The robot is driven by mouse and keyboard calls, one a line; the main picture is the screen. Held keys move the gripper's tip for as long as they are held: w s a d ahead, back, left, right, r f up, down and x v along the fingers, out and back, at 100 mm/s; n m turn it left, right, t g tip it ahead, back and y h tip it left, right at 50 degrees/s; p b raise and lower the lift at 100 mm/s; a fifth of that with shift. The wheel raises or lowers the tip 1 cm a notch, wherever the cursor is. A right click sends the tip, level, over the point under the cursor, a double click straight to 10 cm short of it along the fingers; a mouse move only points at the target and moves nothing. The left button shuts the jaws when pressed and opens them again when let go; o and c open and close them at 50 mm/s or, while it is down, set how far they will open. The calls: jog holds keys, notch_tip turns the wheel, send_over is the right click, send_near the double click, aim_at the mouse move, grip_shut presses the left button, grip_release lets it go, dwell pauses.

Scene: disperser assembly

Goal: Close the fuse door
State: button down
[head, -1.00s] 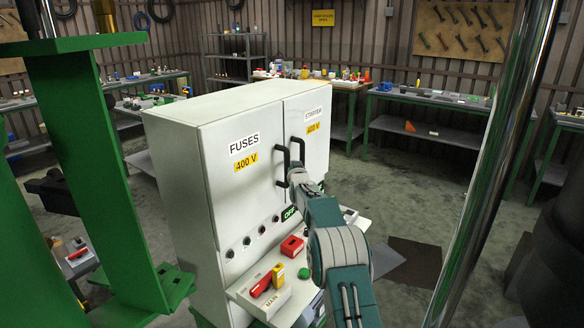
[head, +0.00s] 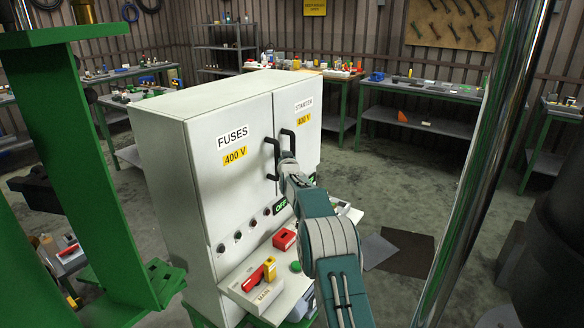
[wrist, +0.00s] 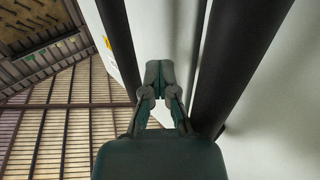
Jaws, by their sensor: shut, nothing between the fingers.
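The fuse door (head: 225,190) is the left door of the white cabinet, with a FUSES 400 V label. It looks flush with the starter door (head: 307,125) on its right. The black fuse door handle (head: 271,160) and starter door handle (head: 289,138) stand side by side at the seam. My gripper (head: 288,160) is close to the handles, and its tips are partly hidden in the head view. In the wrist view, my gripper (wrist: 160,75) is shut and empty between two dark handle bars. I cannot tell whether it touches either bar.
A ledge below the doors carries a red and yellow MAIN switch (head: 260,276), a red box (head: 284,239) and a green button (head: 296,266). A green post (head: 85,160) stands left and a shiny metal pole (head: 480,160) right. Workbenches line the back wall.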

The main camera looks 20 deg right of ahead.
jog(key=shift+d+v, duration=0.3)
jog(key=shift+v, duration=5.65)
jog(key=s+a+r+g+y, duration=0.1)
jog(key=s+a+r+g, duration=0.2)
jog(key=s, duration=0.4)
jog(key=s+a+r+n+g+y, duration=0.1)
jog(key=s+a+r, duration=0.2)
jog(key=s+a, duration=0.25)
jog(key=s+a+r+g+y, duration=0.1)
jog(key=s+a+r, duration=0.2)
jog(key=s, duration=0.4)
jog(key=s+a+f+g, duration=0.2)
jog(key=s, duration=0.8)
jog(key=s+a+f+n+g, duration=0.1)
jog(key=s+f+g, duration=0.1)
jog(key=s, duration=0.9)
jog(key=s+a+f+g+y, duration=0.1)
jog(key=s+a+f+g, duration=0.1)
jog(key=s, duration=0.8)
jog(key=shift+s+a+n+g, duration=0.3)
jog(key=shift+a+g, duration=0.1)
jog(key=shift+g, duration=0.1)
